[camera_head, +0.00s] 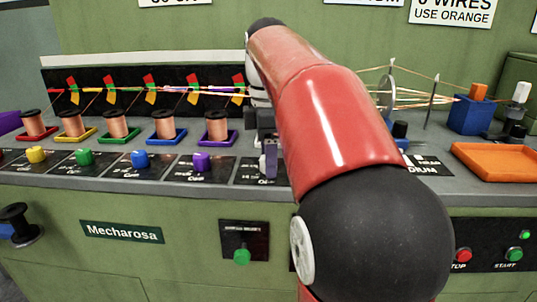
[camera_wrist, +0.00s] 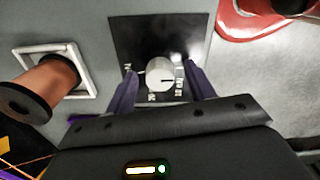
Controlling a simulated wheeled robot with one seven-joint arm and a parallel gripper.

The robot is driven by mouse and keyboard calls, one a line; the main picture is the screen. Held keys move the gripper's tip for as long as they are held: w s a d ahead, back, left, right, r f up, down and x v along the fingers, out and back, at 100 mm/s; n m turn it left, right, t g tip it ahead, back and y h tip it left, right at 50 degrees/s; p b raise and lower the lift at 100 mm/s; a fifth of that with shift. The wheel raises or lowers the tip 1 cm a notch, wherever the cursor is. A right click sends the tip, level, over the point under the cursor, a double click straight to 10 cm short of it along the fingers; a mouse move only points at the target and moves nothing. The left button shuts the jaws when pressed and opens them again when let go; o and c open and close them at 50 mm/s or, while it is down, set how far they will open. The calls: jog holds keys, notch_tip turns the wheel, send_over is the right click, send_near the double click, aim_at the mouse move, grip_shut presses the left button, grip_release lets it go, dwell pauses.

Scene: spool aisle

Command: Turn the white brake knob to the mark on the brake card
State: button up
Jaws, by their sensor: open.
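The white brake knob (camera_wrist: 160,72) is round and sits on a black dial plate (camera_wrist: 130,35) with white marks around it, in the wrist view. My gripper (camera_wrist: 160,70) is open, with one purple finger on each side of the knob and a small gap showing on both sides. The knob's pointer direction is hard to make out. In the head view my gripper (camera_head: 268,158) is low over the panel, right of the purple knob, and hides the white knob.
Several copper spools (camera_head: 166,126) stand in coloured trays left of my gripper, above a row of coloured knobs (camera_head: 140,160). One spool (camera_wrist: 45,85) is close by in the wrist view. An orange tray (camera_head: 495,162) lies at the right. Wires run behind my arm.

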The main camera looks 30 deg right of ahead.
jog(key=c, duration=1)
